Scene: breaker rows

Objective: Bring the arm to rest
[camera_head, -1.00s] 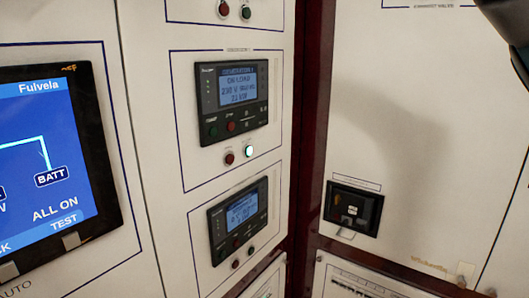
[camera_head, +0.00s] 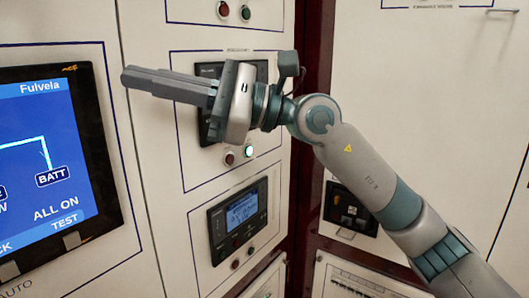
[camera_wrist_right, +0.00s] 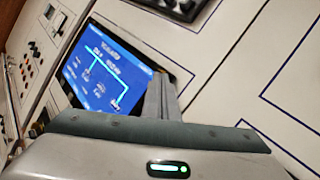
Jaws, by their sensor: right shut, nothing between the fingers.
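My right arm comes in from the lower right in the head view. My right gripper (camera_head: 128,79) is shut and empty, with its fingers pointing left in front of the white cabinet panel. It covers most of the upper controller (camera_head: 207,70). In the right wrist view the shut fingers of my right gripper (camera_wrist_right: 162,84) also show, in front of the panel with the blue screen (camera_wrist_right: 110,68). I cannot tell whether the fingers touch the panel. My left gripper is not in view.
The large blue screen (camera_head: 45,165) is at the left in the head view. A lower controller (camera_head: 238,221) sits below my gripper.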

